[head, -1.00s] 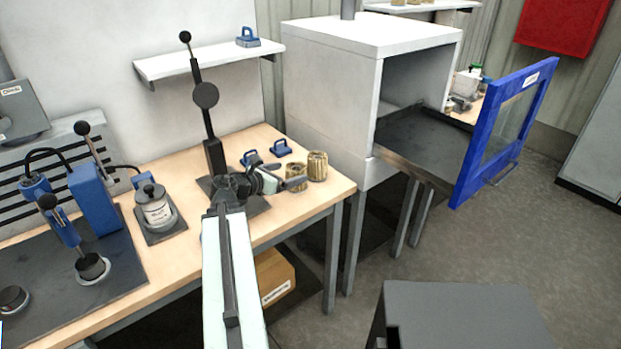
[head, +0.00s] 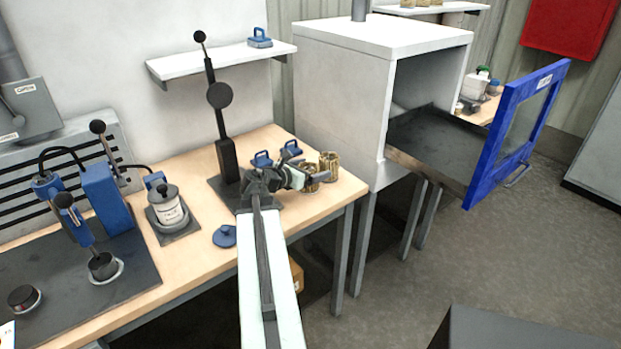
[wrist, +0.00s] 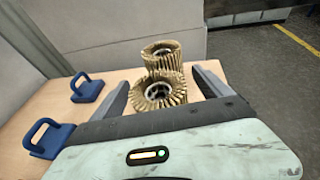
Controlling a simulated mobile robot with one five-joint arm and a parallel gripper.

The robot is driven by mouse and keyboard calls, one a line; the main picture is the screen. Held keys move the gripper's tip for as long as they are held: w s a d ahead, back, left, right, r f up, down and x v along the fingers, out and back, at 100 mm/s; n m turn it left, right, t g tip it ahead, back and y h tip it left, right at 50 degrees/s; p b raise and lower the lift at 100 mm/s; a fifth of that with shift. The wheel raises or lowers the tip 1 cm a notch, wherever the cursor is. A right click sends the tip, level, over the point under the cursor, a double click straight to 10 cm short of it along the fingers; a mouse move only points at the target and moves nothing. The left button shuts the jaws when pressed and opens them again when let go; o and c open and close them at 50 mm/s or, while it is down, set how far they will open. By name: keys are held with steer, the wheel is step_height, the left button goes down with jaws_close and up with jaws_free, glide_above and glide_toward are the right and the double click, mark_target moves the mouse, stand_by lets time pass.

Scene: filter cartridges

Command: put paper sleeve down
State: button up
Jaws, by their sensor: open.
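Two tan pleated paper sleeves stand close together near the right end of the wooden bench; the nearer sleeve (head: 311,186) is partly covered by my gripper, and the farther sleeve (head: 329,165) stands behind it. In the wrist view the nearer sleeve (wrist: 160,95) is upright between my fingers, its open pleated top facing the camera. The farther sleeve (wrist: 160,56) is just beyond it. My gripper (wrist: 163,86) is open, with one finger on each side of the nearer sleeve and visible gaps. It also shows in the head view (head: 302,179). The nearer sleeve's base is hidden.
Two blue handled blocks (wrist: 86,87) (wrist: 46,138) lie left of my gripper. A black lever press (head: 228,158) stands behind my arm. A white oven (head: 345,103) with its blue-framed door (head: 487,165) open stands to the right. A blue handled disc (head: 225,236) lies on the bench.

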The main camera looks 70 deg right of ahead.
steer(key=shift+x, duration=0.95)
steer(key=shift+w+a, duration=0.1)
steer(key=shift+w, duration=0.1)
